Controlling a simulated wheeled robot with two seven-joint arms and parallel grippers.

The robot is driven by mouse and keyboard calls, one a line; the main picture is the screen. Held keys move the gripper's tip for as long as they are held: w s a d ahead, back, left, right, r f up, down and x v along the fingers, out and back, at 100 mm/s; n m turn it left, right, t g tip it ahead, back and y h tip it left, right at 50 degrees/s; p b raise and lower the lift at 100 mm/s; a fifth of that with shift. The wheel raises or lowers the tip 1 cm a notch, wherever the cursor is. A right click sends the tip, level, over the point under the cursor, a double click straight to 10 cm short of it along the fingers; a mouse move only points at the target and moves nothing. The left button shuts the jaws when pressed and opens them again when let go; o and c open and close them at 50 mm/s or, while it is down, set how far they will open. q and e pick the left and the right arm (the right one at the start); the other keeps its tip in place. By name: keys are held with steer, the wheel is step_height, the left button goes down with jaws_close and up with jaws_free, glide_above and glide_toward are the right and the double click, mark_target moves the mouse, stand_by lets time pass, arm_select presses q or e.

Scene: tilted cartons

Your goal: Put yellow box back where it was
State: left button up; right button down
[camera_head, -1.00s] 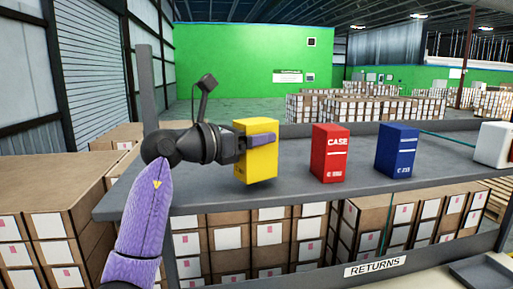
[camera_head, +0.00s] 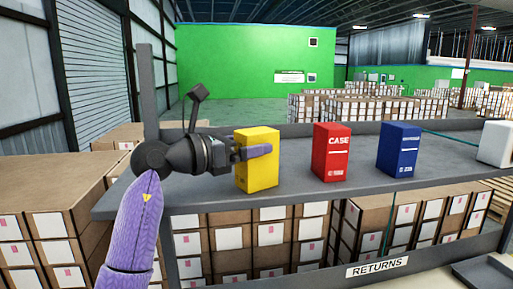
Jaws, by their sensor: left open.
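The yellow box (camera_head: 258,175) stands upright on the grey shelf (camera_head: 215,195), left of the red box. My left gripper (camera_head: 252,152) is open at the box's upper left side. One purple finger lies across the front face near the top; the other finger is hidden. I cannot tell whether the fingers touch the box. My right gripper is not in view.
A red box (camera_head: 331,152) marked CASE and a blue box (camera_head: 399,149) stand upright to the right, with a white box (camera_head: 496,143) at the right edge. A grey post (camera_head: 147,95) rises at the shelf's left end. A RETURNS label (camera_head: 377,267) is below.

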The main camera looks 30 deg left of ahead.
arm_select(q)
steer(key=b+v, duration=0.2)
steer(key=v, duration=0.2)
steer(key=b+v, duration=0.2)
steer(key=v, duration=0.3)
steer(key=shift+s+a+f, duration=0.15)
steer(key=shift+f, duration=0.1)
steer(key=shift+s+a+r, duration=0.15)
steer(key=shift+s+r, duration=0.05)
steer(key=shift+s, duration=0.2)
